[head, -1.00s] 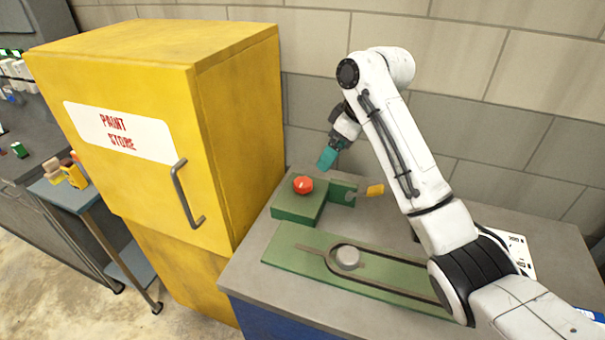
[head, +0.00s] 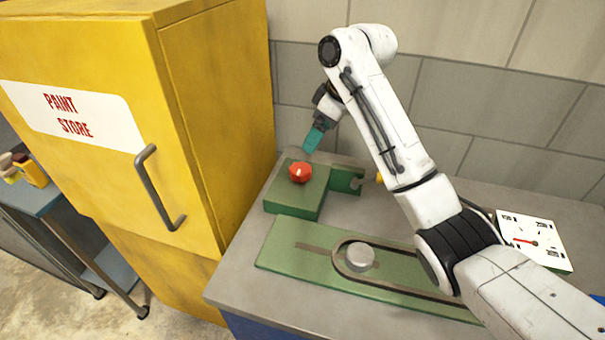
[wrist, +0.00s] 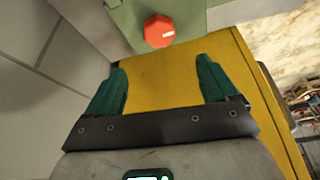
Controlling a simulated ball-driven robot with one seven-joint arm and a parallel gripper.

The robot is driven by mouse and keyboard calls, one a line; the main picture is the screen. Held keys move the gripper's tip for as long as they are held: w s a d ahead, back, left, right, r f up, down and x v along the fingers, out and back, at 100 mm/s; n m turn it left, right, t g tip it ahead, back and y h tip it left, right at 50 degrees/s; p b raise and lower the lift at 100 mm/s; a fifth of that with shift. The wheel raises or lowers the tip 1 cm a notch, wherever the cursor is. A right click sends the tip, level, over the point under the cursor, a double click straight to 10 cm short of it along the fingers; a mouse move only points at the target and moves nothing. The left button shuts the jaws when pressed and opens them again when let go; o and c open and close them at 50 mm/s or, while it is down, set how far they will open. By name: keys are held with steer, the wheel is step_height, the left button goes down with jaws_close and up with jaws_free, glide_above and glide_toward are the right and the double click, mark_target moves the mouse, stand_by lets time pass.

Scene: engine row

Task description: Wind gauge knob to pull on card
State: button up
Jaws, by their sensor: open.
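A red faceted knob (head: 300,172) with a white mark sits on top of a green block (head: 290,203) on the bench. The knob also shows in the wrist view (wrist: 159,31), beyond and between the fingertips. The white card (head: 533,240) lies at the bench's right, with black marks and a red pointer on it; its print is too small to read. My gripper (head: 314,138) is above and just behind the knob, apart from it. In the wrist view my gripper (wrist: 160,80) has its two teal fingers spread, with nothing between them.
A green plate (head: 285,250) with a grey round boss (head: 360,256) and a dark belt loop lies in front of the block. A tall yellow paint store cabinet (head: 215,120) stands close on the left. A block wall is behind. My arm crosses above the bench's right part.

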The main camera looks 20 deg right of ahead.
mark_target(302, 169)
steer(key=x, duration=1.2)
steer(key=shift+s+d+f, duration=0.15)
steer(key=shift+s+f, duration=0.05)
steer(key=shift+f, duration=0.25)
steer(key=c, duration=1.1)
steer(key=shift+o, duration=0.2)
steer(key=shift+r+p, duration=0.15)
steer(key=shift+p, duration=0.25)
